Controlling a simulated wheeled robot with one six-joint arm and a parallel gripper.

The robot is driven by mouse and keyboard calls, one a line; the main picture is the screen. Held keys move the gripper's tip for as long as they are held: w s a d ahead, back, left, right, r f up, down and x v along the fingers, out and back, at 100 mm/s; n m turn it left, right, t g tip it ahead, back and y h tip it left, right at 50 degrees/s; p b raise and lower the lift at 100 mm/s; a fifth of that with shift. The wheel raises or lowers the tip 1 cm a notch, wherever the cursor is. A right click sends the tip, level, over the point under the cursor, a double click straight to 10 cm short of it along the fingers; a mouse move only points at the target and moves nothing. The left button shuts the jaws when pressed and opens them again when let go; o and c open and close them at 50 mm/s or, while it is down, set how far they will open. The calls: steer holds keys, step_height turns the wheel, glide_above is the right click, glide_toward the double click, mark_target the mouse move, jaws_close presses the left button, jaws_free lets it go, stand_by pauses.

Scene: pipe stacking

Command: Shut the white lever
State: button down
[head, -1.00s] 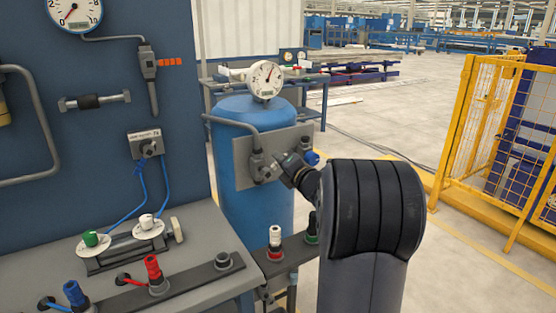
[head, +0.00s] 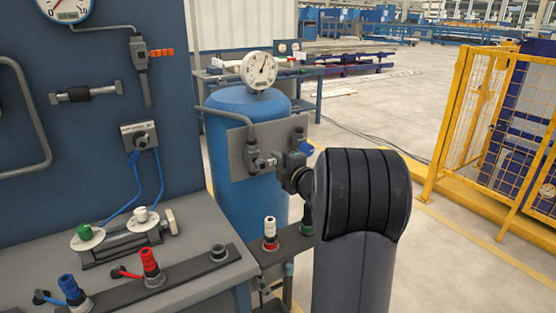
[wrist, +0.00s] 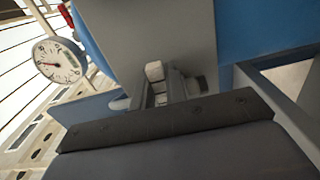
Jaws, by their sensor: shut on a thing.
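The white lever (wrist: 155,71) shows in the wrist view as a small pale block in front of a grey plate (wrist: 165,30). My gripper (wrist: 167,90) is shut on it, with its fingers on either side. In the head view my gripper (head: 287,162) is at the grey plate (head: 240,160) on the front of the blue tank (head: 245,200). The lever is small and mostly hidden there behind the gripper, so its exact angle cannot be told.
A round gauge (head: 259,70) tops the tank. A workbench (head: 190,215) with coloured plugs and a blue panel (head: 100,110) stand at left. A dark rail with a red-white plug (head: 269,235) lies below the gripper.

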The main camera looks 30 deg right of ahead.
steer(key=shift+f, duration=0.1)
steer(key=c, duration=1.4)
jaws_free()
steer(key=shift+c, duration=0.2)
steer(key=shift+s, duration=0.1)
steer(key=s, duration=1)
steer(key=shift+s+d, duration=0.15)
steer(key=shift+s, duration=0.15)
